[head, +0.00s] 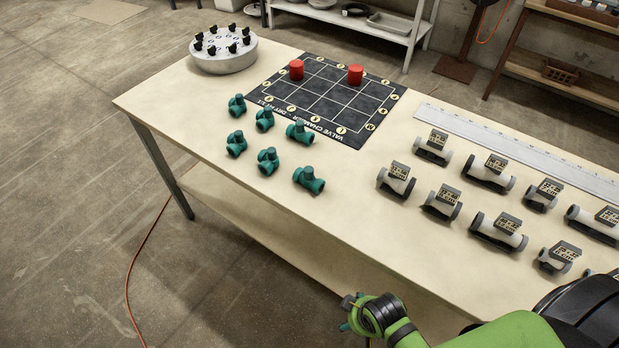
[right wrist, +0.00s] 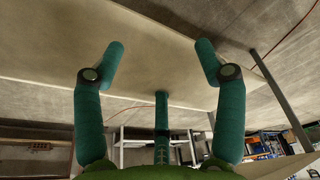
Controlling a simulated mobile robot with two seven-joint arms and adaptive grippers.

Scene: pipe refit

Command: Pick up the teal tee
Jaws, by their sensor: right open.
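Several teal tees stand in two loose rows on the left part of the table, among them a front one (head: 309,180), a middle one (head: 268,160) and a back one (head: 237,105). The frames do not single out one of them. My right gripper (head: 348,313) is low in the head view, in front of the table's near edge and well apart from the tees. In the right wrist view its teal fingers (right wrist: 160,62) are spread wide with nothing between them, and no tee shows there. My left gripper is not in view.
A dark valve mat (head: 335,133) with two red cylinders (head: 355,75) lies behind the tees. A round grey stand (head: 224,62) with black knobs is at the far left. Several grey pipe pieces (head: 396,180) and a long ruler (head: 520,150) fill the right. The table's near middle is clear.

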